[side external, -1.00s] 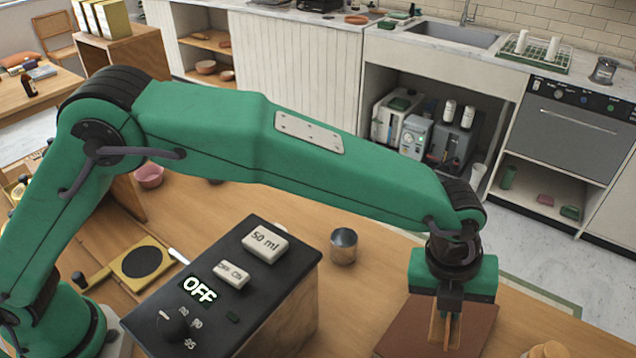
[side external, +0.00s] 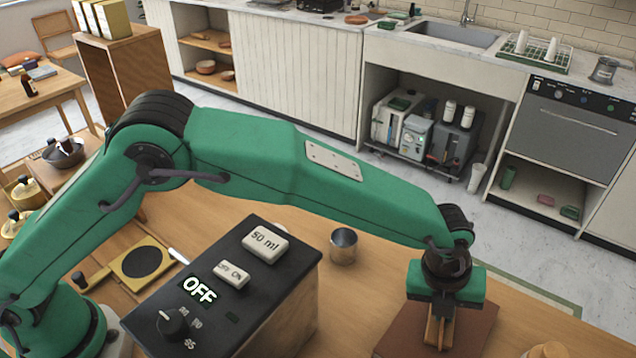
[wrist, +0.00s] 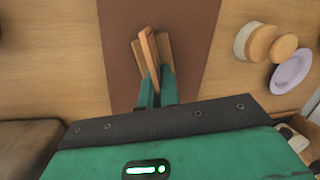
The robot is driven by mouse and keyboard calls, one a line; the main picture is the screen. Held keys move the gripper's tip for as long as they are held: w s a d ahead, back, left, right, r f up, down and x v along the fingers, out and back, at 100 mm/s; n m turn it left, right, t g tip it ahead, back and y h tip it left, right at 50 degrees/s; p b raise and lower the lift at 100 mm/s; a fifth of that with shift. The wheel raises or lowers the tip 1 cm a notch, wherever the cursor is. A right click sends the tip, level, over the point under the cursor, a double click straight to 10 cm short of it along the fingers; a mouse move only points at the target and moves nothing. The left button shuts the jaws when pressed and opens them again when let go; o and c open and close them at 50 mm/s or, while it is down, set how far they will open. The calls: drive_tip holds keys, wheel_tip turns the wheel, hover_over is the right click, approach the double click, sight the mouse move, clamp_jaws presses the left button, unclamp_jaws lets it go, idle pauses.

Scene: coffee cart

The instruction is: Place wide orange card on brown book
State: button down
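The brown book (side external: 470,327) lies flat on the wooden table at the right front. It also fills the upper middle of the wrist view (wrist: 195,45). My gripper (side external: 440,318) points down over the book. In the wrist view, my gripper's fingers (wrist: 156,75) are close together around a thin orange-tan piece, which looks like the orange card (wrist: 150,60) seen edge-on. The card stands on edge, a little tilted in the wrist view. Its lower edge is at or just above the book; I cannot tell whether they touch. Its broad face is hidden.
A black-topped machine box (side external: 222,290) stands left of the book, and a metal cup (side external: 343,246) stands behind. Round wooden pieces (wrist: 268,42) and a pale lilac dish (wrist: 291,71) lie right of the book. Bare table surrounds the book's left side.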

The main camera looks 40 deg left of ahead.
idle(0.3)
drive_tip(key=c, duration=1.6)
unclamp_jaws()
drive_tip(key=shift+f, duration=0.1)
drive_tip(key=v, duration=1.2)
